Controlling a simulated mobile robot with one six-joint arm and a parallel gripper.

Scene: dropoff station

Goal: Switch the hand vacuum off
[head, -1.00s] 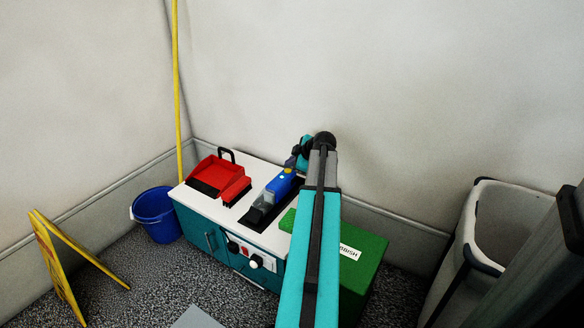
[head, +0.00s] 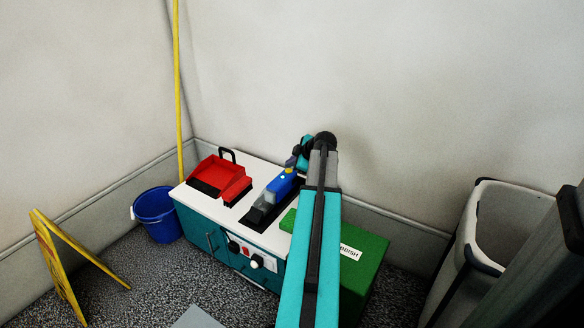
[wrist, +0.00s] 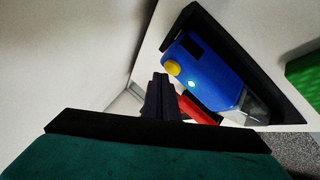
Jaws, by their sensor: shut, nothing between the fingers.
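The hand vacuum (head: 280,186) lies in a dark recess on the white top of the teal cabinet. It has a blue body and a grey nozzle end. In the wrist view the blue body (wrist: 208,72) shows a round yellow button (wrist: 173,67) and a small lit cyan-white light (wrist: 192,84). My gripper (wrist: 160,84) is shut and empty, with its dark fingertips close beside the yellow button in that view. I cannot tell whether they touch it. In the head view my gripper (head: 293,161) is at the vacuum's rear end, partly hidden by my arm.
A red dustpan (head: 222,178) lies left of the vacuum on the white cabinet top (head: 203,202). A green rubbish box (head: 368,262) stands right of the cabinet. A blue bucket (head: 157,213) and yellow floor sign (head: 62,258) stand left. A pale bin (head: 500,220) stands right.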

